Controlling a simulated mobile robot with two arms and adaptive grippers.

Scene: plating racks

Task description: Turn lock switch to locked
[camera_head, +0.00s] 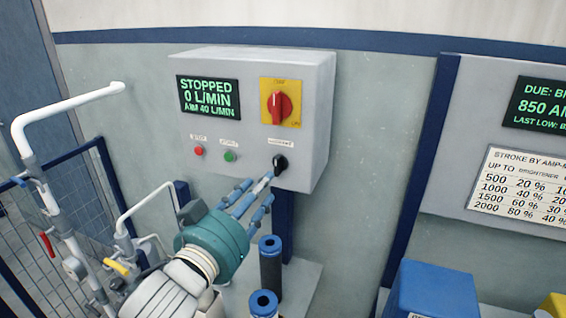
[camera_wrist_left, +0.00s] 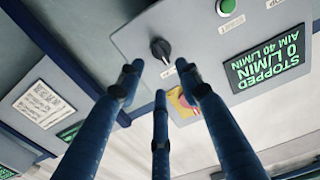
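A black rotary knob (camera_head: 280,163), which looks like the lock switch, sits at the lower right of a grey control box (camera_head: 318,110). The small label above it is too small to read. In the left wrist view the knob (camera_wrist_left: 161,50) shows just beyond the fingertips. My left gripper (camera_head: 262,186) has three blue fingers spread apart and points at the knob from the lower left. In the left wrist view the fingers of this gripper (camera_wrist_left: 158,77) are empty, and I cannot tell whether one touches the knob. My right gripper is not in view.
The box also carries a red rotary switch (camera_head: 279,105) on a yellow plate, a green-lettered display (camera_head: 208,97), a red button (camera_head: 199,151) and a green button (camera_head: 230,156). Black blue-topped cylinders (camera_head: 271,270) stand below. White pipes (camera_head: 70,105) are at left.

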